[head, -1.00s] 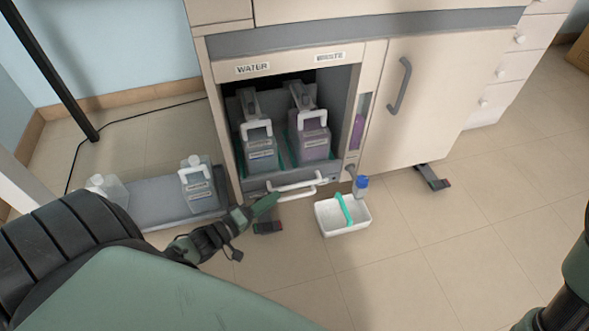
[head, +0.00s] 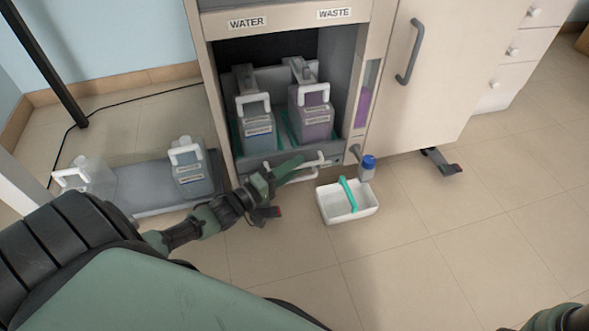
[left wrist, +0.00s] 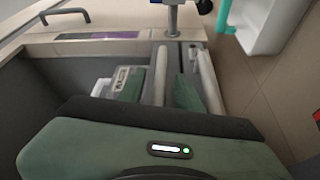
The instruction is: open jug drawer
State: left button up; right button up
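The jug drawer (head: 340,160) sits low in the open cabinet bay and looks pushed in. It holds a blue-grey water jug (head: 258,136) and a purple waste jug (head: 311,124), both upright. Its white handle (head: 313,175) is on the front and also shows in the left wrist view (left wrist: 207,82). My left gripper (head: 286,170) is at the handle's left part. In the left wrist view its green fingers (left wrist: 160,90) are apart, with a pale bar between them; I cannot tell whether they touch it. Only a piece of my right arm shows at the lower right; its gripper is out of view.
Two jugs, one clear (head: 90,178) and one grey (head: 190,172), stand on a grey platform (head: 150,188) at left.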

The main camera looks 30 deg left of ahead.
pick_arm(q)
jog(key=shift+w, duration=0.15)
grip_shut()
dwell(1.4)
